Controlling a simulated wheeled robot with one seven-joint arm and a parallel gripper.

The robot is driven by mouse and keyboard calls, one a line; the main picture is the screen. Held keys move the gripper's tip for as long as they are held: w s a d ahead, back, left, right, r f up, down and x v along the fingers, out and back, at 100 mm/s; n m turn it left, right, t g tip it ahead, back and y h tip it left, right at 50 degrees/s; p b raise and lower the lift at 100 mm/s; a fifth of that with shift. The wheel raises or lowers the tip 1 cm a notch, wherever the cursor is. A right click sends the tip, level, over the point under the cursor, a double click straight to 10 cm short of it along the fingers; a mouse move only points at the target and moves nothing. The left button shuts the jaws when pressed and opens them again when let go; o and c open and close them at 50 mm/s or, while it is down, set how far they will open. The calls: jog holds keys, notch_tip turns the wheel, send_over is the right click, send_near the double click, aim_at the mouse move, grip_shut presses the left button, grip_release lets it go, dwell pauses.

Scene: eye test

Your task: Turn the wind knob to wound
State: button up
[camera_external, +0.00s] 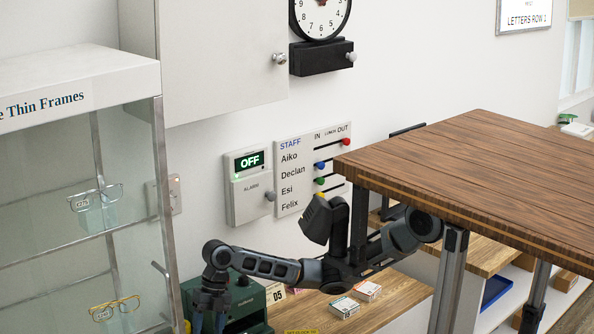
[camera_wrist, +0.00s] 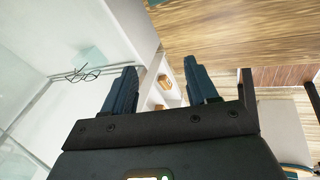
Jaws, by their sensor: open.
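A black-rimmed wall clock (camera_external: 320,12), cut off by the top edge, hangs above a black box (camera_external: 318,58). A small silver knob (camera_external: 351,57) on the box's right end looks like the wind knob; no label for its setting can be read. My gripper (camera_external: 208,318) is low at the left in the external view, pointing down beside a green machine, far below and left of the clock. In the wrist view its two fingers (camera_wrist: 160,80) stand apart with nothing held between them. The clock and knob do not show in the wrist view.
A glass eyewear case (camera_external: 150,75) stands left. A cabinet door (camera_external: 220,50) is left of the clock. An alarm box (camera_external: 247,190) reading OFF and a staff board (camera_external: 312,168) are below. A wooden tabletop (camera_external: 470,170) juts in right. The green machine (camera_external: 250,300) sits close to my gripper.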

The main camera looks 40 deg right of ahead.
jog(key=s+a+f+m+y, duration=0.1)
jog(key=s+f+m, duration=0.1)
jog(key=s, duration=0.1)
jog(key=s+a+f+m+y, duration=0.2)
jog(key=s, duration=0.2)
jog(key=s+a+f+m+y, duration=0.1)
jog(key=s+a+f+m, duration=0.1)
jog(key=s+f, duration=0.1)
jog(key=shift+s+m+g+y+b, duration=0.3)
jog(key=shift+g, duration=0.1)
jog(key=shift+s+a+f+m+y, duration=0.1)
jog(key=shift+s+f+m+y, duration=0.2)
jog(key=shift+s+m, duration=0.3)
